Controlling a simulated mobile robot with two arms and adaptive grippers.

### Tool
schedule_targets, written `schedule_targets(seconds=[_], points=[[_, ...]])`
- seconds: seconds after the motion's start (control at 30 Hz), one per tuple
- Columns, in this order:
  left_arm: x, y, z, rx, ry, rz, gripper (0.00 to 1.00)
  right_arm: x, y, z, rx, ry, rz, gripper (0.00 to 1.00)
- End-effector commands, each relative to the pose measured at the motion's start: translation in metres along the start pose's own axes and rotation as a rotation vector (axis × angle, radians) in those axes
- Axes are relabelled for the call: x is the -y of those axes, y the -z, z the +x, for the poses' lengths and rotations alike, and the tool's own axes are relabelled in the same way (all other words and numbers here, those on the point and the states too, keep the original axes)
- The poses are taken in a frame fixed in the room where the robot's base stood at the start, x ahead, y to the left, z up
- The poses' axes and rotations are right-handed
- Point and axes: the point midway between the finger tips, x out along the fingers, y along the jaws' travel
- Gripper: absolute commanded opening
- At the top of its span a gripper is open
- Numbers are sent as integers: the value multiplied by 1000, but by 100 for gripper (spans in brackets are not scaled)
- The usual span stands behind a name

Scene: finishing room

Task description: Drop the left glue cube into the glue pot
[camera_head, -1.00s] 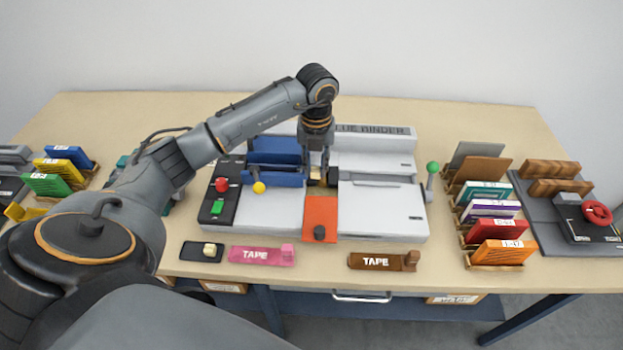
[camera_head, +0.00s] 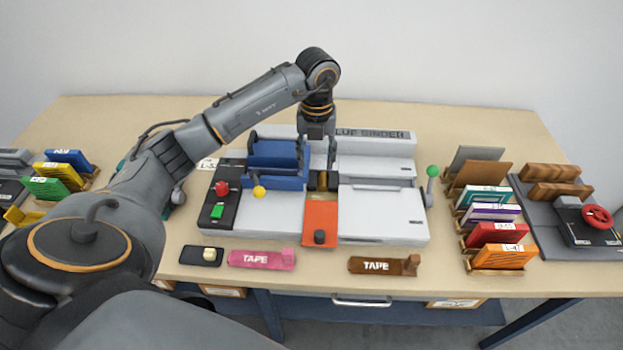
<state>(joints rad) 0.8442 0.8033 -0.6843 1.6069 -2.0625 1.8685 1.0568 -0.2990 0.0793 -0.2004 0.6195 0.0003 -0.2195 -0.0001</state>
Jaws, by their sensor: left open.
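A black holder (camera_head: 190,256) lies at the table's front left. One cream glue cube (camera_head: 210,254) sits on its right part, and its left part is bare. The glue pot (camera_head: 322,181) is a small brass-coloured opening in the binder, just behind the orange panel. What lies inside it is too small to tell. My left gripper (camera_head: 319,158) is above and slightly behind the pot, pointing down with its fingers apart. No cube shows between them. My right gripper is not in view.
The glue binder (camera_head: 380,232) fills the table's middle, with a blue clamp (camera_head: 277,163), red and green buttons and a green-knobbed lever (camera_head: 432,172). Pink (camera_head: 262,258) and brown (camera_head: 384,264) tape pieces lie in front. Racks of coloured books stand on both sides.

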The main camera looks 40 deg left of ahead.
Motion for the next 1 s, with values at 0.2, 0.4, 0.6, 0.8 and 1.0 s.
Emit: schedule_targets(seconds=[0.2,0.4,0.6,0.8,1.0], points=[[0,-1,-48,4,2,0,48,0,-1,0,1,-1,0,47],[0,0,-73,1,0,0,48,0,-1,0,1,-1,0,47],[0,0,-79,0,0,-1,48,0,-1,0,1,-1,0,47],[0,0,-79,-1,0,-1,48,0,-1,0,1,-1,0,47],[0,0,-79,-1,0,0,48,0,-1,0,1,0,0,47]])
